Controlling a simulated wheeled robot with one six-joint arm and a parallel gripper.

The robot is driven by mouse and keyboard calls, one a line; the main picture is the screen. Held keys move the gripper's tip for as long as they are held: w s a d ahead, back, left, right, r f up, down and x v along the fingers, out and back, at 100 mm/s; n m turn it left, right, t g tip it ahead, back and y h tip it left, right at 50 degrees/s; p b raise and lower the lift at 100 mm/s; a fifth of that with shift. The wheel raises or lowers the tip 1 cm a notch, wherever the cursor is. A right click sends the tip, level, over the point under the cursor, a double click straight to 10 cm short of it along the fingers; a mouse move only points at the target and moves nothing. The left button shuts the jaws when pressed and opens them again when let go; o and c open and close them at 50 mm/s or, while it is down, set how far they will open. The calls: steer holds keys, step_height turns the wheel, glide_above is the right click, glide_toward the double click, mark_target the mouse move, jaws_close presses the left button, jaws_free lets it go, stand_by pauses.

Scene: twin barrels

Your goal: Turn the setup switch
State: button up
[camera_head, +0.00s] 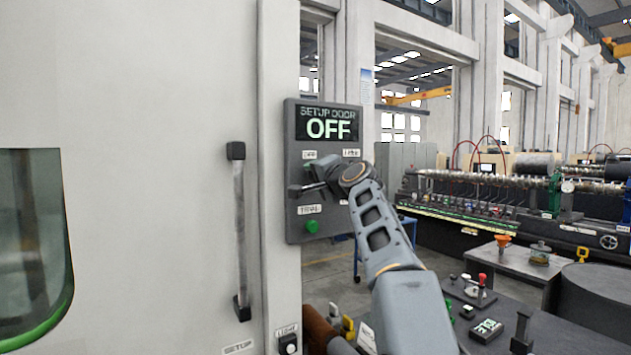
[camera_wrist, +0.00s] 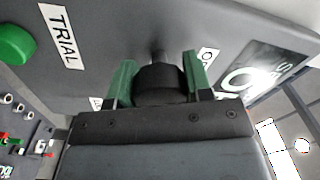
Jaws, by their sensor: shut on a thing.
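The grey control panel (camera_head: 295,140) stands beside the machine door. Its display (camera_head: 328,125) reads "SETUP DOOR OFF". In the wrist view, the black setup switch knob (camera_wrist: 160,84) sits between the green fingers of my gripper (camera_wrist: 158,72), which is shut on it. In the head view, my gripper (camera_head: 308,187) reaches the panel from the right, below the display, and the knob is hard to make out there. A green button (camera_head: 312,226) is below the "TRIAL" label (camera_head: 309,209). Part of the labels around the switch is hidden.
The large pale machine door has a vertical handle (camera_head: 239,230) left of the panel. A black light switch (camera_head: 288,344) is below the panel. A dark table (camera_head: 570,330) with small items stands at the lower right. Free air lies right of the panel.

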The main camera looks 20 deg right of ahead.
steer(key=shift+n, duration=0.5)
steer(key=o, duration=0.9)
steer(key=shift+o, duration=0.2)
steer(key=shift+s, duration=0.15)
steer(key=shift+s+d+f+b, duration=0.1)
steer(key=shift+s+b, duration=0.2)
steer(key=shift+b, duration=0.2)
steer(key=s+d+b, duration=0.1)
steer(key=s+b, duration=0.3)
steer(key=s, duration=0.9)
steer(key=shift+d+b, duration=0.2)
steer(key=shift+b, duration=0.2)
steer(key=shift+w+f, duration=0.1)
steer(key=shift+f, duration=0.05)
